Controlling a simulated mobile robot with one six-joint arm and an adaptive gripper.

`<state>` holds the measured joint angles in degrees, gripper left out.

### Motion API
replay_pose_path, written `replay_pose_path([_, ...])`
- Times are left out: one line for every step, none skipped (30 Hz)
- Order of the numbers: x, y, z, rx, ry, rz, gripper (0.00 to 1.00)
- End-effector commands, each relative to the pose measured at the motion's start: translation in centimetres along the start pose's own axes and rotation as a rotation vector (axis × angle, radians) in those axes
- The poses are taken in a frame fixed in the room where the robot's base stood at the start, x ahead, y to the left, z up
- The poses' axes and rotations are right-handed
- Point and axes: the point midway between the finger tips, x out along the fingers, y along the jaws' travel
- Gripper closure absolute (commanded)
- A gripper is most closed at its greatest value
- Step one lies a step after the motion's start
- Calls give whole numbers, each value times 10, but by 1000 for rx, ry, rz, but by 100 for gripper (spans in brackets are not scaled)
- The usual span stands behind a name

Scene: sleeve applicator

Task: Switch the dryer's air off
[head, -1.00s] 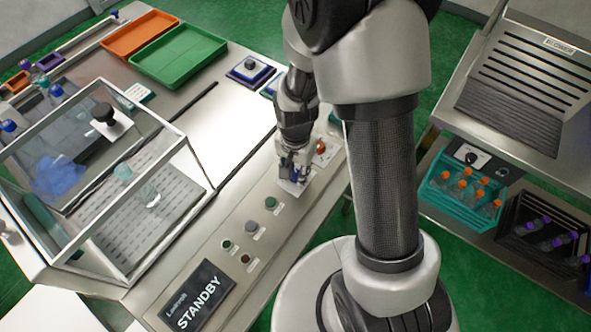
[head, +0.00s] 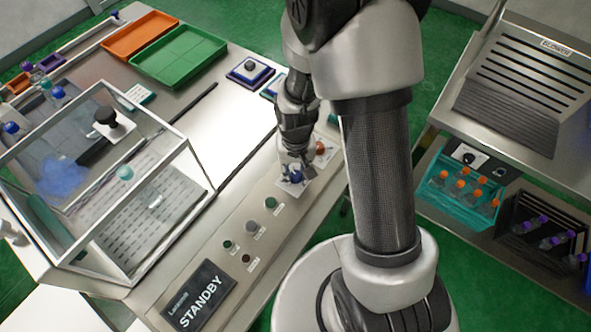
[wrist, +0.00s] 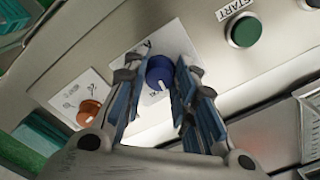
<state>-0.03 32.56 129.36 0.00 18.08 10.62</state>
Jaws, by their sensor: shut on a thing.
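A blue knob (head: 296,177) on a white plate sits on the sloped control panel (head: 215,240). It also shows in the wrist view (wrist: 160,71), with a pale pointer mark on its face. My gripper (head: 299,160) is at this knob, with one finger on each side, shut on it. An orange knob (wrist: 89,108) is on a separate white plate just beside it. At the right, a slatted steel unit (head: 530,75) bears a BLOWER sign (head: 557,47). A dial (head: 468,157) is on a black panel below it. The small print by the knobs is unreadable.
A green START button (wrist: 244,31) is near my fingers. More buttons and a STANDBY display (head: 200,295) line the panel. A clear enclosure (head: 180,145) stands behind. A teal crate (head: 440,207) of orange-capped bottles is under the blower unit.

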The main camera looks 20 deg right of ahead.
Motion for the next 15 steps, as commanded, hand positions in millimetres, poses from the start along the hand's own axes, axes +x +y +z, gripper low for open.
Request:
replay_pose_path([-1, 0, 0, -42, 0, 0, 98])
replay_pose_path([-1, 0, 0, -70, 0, 0, 98])
replay_pose_path([-1, 0, 0, -109, 1, 0, 98])
replay_pose_path([-1, 0, 0, -137, 1, 0, 98])
replay_pose_path([-1, 0, 0, -165, 1, 0, 98])
replay_pose_path([-1, 1, 0, -204, 1, 0, 98])
replay_pose_path([-1, 1, 0, -232, 1, 0, 98])
replay_pose_path([-1, 1, 0, -260, 1, 0, 98])
replay_pose_path([-1, 1, 0, -299, 1, 0, 98])
replay_pose_path([-1, 1, 0, -327, 1, 0, 98])
replay_pose_path([-1, 1, 0, -356, 0, 0, 98])
replay_pose_path([-1, 1, 0, -394, 0, 0, 98])
replay_pose_path([-1, 1, 0, -422, 0, 0, 98])
replay_pose_path([-1, 1, 0, -450, 0, 0, 98])
replay_pose_path([-1, 1, 0, -488, 0, 0, 98])
